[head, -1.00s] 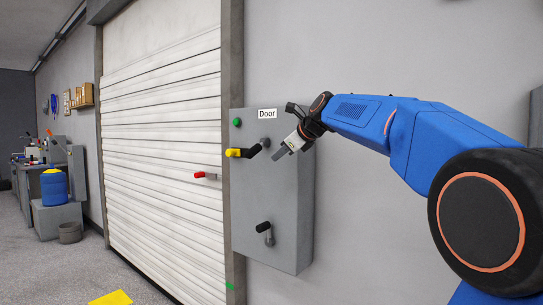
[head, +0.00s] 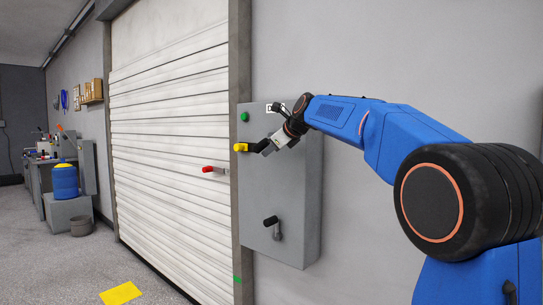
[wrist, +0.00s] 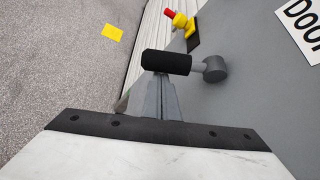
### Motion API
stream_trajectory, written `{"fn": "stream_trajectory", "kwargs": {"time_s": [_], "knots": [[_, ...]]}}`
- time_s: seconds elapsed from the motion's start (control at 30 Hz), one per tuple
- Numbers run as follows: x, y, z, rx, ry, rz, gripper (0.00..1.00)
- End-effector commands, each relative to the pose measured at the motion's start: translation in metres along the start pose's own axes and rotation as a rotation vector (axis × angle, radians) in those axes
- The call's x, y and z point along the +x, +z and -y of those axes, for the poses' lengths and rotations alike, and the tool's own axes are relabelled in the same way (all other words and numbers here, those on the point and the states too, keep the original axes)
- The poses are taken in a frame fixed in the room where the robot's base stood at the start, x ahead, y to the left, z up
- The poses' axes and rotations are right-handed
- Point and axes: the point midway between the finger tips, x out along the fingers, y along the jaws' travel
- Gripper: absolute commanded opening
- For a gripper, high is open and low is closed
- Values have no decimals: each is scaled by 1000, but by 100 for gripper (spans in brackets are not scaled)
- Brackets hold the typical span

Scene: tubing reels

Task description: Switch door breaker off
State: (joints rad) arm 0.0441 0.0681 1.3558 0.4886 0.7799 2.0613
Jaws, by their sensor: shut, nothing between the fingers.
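The grey breaker cabinet (head: 298,200) hangs on the wall right of the shutter, its Door label (head: 272,107) partly hidden by my arm. In the wrist view the label (wrist: 300,25) is at the upper right. The upper lever has a black grip (wrist: 166,62) pointing left from a grey pivot (wrist: 215,69). My gripper (head: 265,149) is shut and empty at this lever and mostly hides it in the head view. In the wrist view the finger ends (wrist: 160,88) pass behind the black grip; I cannot tell whether they touch it.
A yellow handle (head: 240,147) sits left of my gripper, with a green button (head: 245,117) above. A lower black-tipped lever (head: 273,222) is on the cabinet. A red handle (head: 210,169) is on the white shutter (head: 170,130). A yellow floor patch (head: 121,293) lies on open floor.

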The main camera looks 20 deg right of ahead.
Motion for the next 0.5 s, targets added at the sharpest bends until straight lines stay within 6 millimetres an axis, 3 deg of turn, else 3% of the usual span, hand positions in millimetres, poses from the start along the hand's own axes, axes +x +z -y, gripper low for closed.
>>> {"fn": "stream_trajectory", "kwargs": {"time_s": [0.5], "knots": [[-1, 2, 0, 25, 17, -1, 0]]}}
